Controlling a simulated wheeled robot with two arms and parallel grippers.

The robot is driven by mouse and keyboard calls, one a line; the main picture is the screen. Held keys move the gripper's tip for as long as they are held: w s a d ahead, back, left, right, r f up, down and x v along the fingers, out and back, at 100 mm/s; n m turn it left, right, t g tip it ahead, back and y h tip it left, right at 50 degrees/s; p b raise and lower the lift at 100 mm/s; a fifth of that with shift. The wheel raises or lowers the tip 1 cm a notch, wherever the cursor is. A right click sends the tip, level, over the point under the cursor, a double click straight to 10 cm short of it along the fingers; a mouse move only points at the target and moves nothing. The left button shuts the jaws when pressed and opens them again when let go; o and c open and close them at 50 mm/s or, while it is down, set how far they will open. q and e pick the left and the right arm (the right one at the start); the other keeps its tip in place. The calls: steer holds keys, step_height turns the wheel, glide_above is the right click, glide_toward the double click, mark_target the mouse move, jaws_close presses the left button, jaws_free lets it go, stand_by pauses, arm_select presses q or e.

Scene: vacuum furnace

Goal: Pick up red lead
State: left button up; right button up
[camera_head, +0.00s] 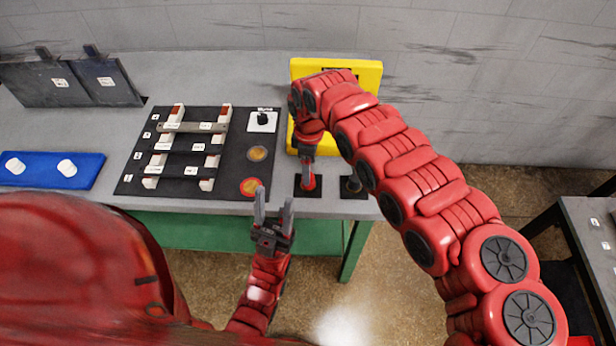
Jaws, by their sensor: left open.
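The red lead (308,184) stands on a small black square near the table's front edge. A black lead (352,185) is on a similar square to its right. My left gripper (273,198) is open and empty, in front of the table edge, to the left of and nearer than the red lead. My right arm reaches over from the right and bends down above the red lead. My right gripper (307,158) is small and partly hidden there, right over the lead; I cannot tell whether it touches it.
A black board (230,150) with white blocks, a bar and round buttons lies left of the leads. A yellow panel (366,75) stands behind them, partly covered by my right arm. A blue tray (88,178) with white pieces and dark plates (60,85) are at the left.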

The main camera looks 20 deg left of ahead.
steer(key=shift+f, duration=0.2)
steer(key=f+p, duration=0.1)
steer(key=f, duration=0.1)
steer(key=f+p, duration=0.1)
steer(key=f, duration=0.1)
steer(key=shift+s+a+f, duration=0.15)
steer(key=shift+a+f, duration=0.05)
steer(key=shift+f, duration=0.25)
steer(key=shift+d, duration=0.1)
steer(key=shift+c, duration=0.2)
jaws_close()
